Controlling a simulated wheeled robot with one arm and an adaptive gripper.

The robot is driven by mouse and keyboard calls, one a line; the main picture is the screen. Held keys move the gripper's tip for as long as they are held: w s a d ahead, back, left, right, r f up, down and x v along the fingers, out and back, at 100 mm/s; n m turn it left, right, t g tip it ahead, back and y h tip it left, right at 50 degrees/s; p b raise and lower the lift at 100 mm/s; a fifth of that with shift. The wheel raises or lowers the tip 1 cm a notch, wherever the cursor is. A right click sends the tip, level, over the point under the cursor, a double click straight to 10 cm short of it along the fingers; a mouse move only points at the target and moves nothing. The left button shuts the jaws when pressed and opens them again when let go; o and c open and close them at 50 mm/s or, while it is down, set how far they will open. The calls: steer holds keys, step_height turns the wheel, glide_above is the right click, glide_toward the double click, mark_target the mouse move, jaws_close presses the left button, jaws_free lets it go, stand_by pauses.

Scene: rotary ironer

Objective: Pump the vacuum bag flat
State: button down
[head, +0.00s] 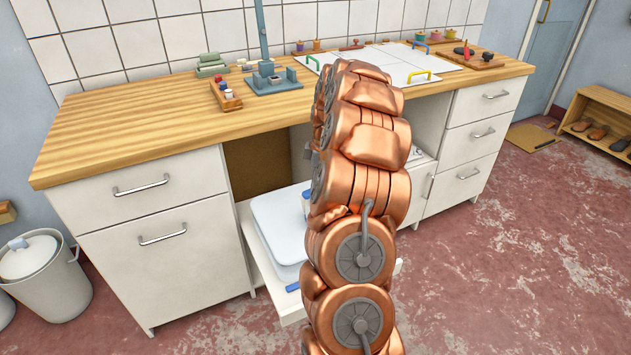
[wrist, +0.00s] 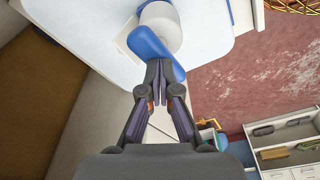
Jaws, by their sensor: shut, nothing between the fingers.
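The vacuum bag (head: 278,222) is a pale blue-white, puffed-looking shape on a pulled-out white shelf under the worktop, partly hidden by my arm. In the wrist view its pale surface (wrist: 85,30) fills the upper left. A white cylinder (wrist: 160,22) with a blue bar (wrist: 152,45), seemingly the pump and its handle, stands over the bag. A bit of it shows beside my arm in the head view (head: 306,200). My gripper (wrist: 159,68) is shut and empty, its fingertips at the blue bar's edge; I cannot tell whether they touch. In the head view my arm hides the gripper.
The white shelf (head: 262,268) juts out between drawer units. The wooden worktop (head: 130,125) above holds a blue-grey stand (head: 270,80), a small tray (head: 226,97) and a white panel with coloured handles (head: 385,65). A bin (head: 45,275) stands left. The red floor at right is clear.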

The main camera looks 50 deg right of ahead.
steer(key=shift+r, duration=1.45)
steer(key=shift+f, duration=0.2)
steer(key=shift+f+b, duration=0.75)
steer(key=shift+f, duration=2)
steer(key=shift+r, duration=0.15)
steer(key=shift+r+p, duration=0.4)
steer(key=shift+r, duration=1.7)
steer(key=shift+f, duration=0.15)
steer(key=shift+f+b, duration=0.95)
steer(key=shift+f, duration=1.9)
